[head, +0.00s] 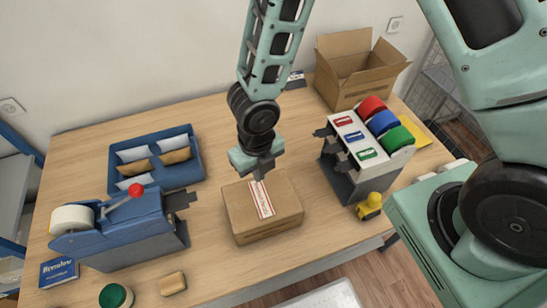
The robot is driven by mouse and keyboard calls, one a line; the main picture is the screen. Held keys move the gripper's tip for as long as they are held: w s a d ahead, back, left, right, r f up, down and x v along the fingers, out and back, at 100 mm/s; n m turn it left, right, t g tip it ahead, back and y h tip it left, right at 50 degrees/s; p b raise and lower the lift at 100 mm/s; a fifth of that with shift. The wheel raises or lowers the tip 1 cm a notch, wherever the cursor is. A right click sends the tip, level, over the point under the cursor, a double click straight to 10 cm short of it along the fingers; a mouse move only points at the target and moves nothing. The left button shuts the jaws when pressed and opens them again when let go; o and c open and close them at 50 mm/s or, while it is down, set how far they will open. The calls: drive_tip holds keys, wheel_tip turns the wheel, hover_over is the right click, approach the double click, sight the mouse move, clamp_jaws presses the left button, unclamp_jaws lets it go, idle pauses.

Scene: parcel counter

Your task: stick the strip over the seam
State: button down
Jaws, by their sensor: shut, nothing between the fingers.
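A closed brown cardboard box (239,213) sits on the counter near its front edge. A white strip with red markings (263,202) lies on top of the box, running from its back edge toward its front edge. It appears flat on the lid; the seam under it is hidden. My gripper (259,177) points down at the back end of the strip. It is shut with nothing in it. I cannot tell whether its tips touch the strip.
A blue tape dispenser (130,235) with a red-knobbed lever and a blue tray (184,182) of envelopes stand left. A holder with red, blue and green rolls (342,177), a yellow duck (370,206) and an open carton (355,85) stand right. The counter (215,110) is clear behind the box.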

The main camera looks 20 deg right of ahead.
drive_tip(key=b, duration=0.7)
hover_over(261, 198)
drive_tip(key=shift+f, duration=3.55)
drive_tip(key=shift+f, duration=0.15)
drive_tip(key=shift+f+b, duration=1.4)
drive_tip(key=shift+f, duration=0.05)
drive_tip(key=shift+r, duration=0.1)
wheel_tip(261, 198, up, 8)
drive_tip(key=p, duration=0.8)
